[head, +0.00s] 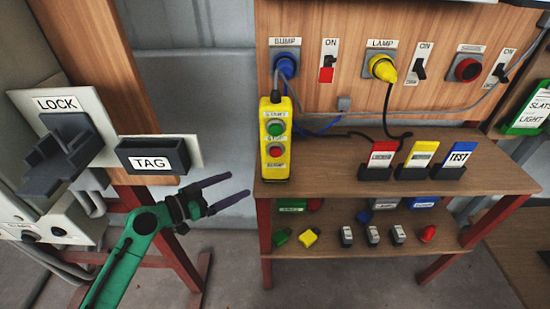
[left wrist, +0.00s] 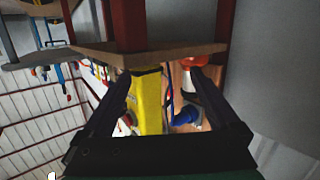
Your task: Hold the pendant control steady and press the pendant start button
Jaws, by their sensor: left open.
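The yellow pendant control (head: 264,143) hangs upright at the left front corner of the shelf in the head view. Its green start button (head: 276,128) sits above a red button (head: 275,150). My left gripper (head: 237,186) is open and empty, left of and a little below the pendant, apart from it in the head view. In the left wrist view the pendant (left wrist: 148,100) shows between the two open fingers (left wrist: 162,74), nearer one finger; its buttons are mostly hidden there. My right gripper is in neither view.
A blue plug (head: 286,66) and yellow plug (head: 382,67) sit in the wooden panel, with cables below. The shelf (head: 340,160) holds red, yellow and blue tag cards. A TAG holder (head: 157,142) and LOCK bracket (head: 68,145) stand left. The grey wall gap (head: 220,125) is clear.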

